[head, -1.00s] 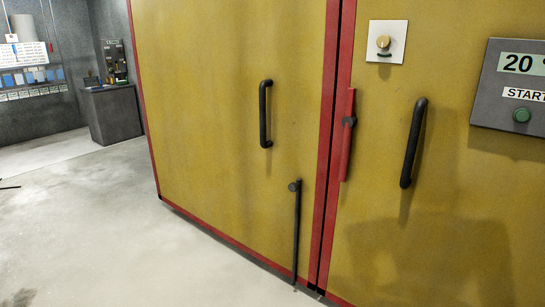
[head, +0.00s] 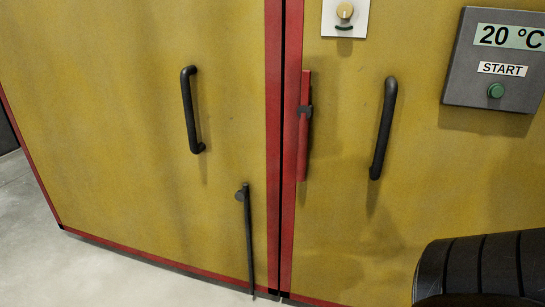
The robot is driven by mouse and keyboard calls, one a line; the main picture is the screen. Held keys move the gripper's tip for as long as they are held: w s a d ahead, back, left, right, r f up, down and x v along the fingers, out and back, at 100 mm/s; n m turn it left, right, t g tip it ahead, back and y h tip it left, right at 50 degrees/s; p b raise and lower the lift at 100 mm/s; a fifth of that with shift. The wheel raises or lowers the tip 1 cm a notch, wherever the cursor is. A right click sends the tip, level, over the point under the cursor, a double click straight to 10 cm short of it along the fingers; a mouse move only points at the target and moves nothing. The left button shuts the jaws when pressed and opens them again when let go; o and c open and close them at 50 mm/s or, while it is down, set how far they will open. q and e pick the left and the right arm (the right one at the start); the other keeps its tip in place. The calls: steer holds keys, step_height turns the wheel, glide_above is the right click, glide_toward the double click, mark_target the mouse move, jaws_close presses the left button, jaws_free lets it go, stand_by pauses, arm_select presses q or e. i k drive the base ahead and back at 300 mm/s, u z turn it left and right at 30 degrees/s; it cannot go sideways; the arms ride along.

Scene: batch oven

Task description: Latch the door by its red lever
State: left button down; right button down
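The red lever (head: 304,140) stands upright on the right yellow door leaf (head: 345,215), just right of the seam between the leaves. A dark pivot or bracket crosses it near mid-height. The left yellow door leaf (head: 120,130) stands alongside, with red edging and a narrow dark gap at the seam. The leaves look nearly in line; I cannot tell whether the door is fully shut. Neither of my grippers shows. A black ribbed part of my own arm fills the lower right corner, apart from the lever in the picture.
Black handles stand on the left leaf (head: 190,110) and right leaf (head: 384,130). A thin black rod (head: 248,240) hangs low on the left leaf. A control panel (head: 460,75) reads 20 °C. A knob plate (head: 330,20) is above the lever. Bare floor (head: 25,215) is at left.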

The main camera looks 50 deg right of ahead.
mark_target(304, 111)
steer(key=z, duration=0.45)
steer(key=i, duration=0.95)
steer(key=z, duration=0.65)
